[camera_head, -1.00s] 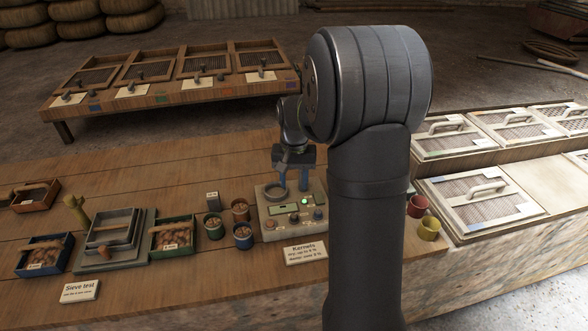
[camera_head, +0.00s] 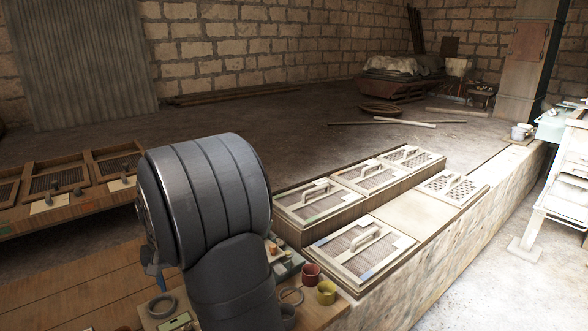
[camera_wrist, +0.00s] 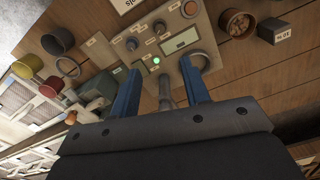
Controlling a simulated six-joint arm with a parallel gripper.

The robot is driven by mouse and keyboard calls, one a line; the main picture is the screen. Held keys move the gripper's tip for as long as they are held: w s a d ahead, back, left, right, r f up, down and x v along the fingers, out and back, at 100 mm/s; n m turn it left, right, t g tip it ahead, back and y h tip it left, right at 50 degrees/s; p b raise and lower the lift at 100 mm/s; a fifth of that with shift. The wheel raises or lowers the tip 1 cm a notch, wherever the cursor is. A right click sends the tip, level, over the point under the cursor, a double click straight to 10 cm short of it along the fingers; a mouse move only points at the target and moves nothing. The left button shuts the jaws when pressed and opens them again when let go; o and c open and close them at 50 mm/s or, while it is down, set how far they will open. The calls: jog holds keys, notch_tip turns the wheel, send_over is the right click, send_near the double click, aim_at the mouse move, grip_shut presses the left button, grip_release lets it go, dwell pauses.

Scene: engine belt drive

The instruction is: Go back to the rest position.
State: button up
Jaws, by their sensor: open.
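My gripper (camera_wrist: 159,66) shows in the wrist view as two blue fingers set wide apart. It is open and I see nothing held between them. Beyond the fingers is the meter box (camera_wrist: 150,35), with a display, several knobs and a lit green light. A grey rod-like part shows between the fingers; I cannot tell what it belongs to. In the head view my arm covers most of the meter box (camera_head: 178,322) and a small blue piece of my gripper shows at the arm's left edge.
Framed mesh trays (camera_head: 361,252) with handles lie on the right. In the wrist view a kernel-filled cup (camera_wrist: 238,22) stands beside a dark labelled block (camera_wrist: 275,30).

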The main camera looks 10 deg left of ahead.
notch_tip(320, 180, down, 17)
jog(key=shift+f, duration=0.1)
dwell(0.4)
notch_tip(320, 180, up, 17)
notch_tip(320, 180, down, 17)
jog(key=shift+r, duration=0.1)
jog(key=shift+n, duration=0.3)
jog(key=n, duration=0.5)
jog(key=shift+n, duration=0.3)
jog(key=n, duration=0.6)
jog(key=shift+r, duration=1.45)
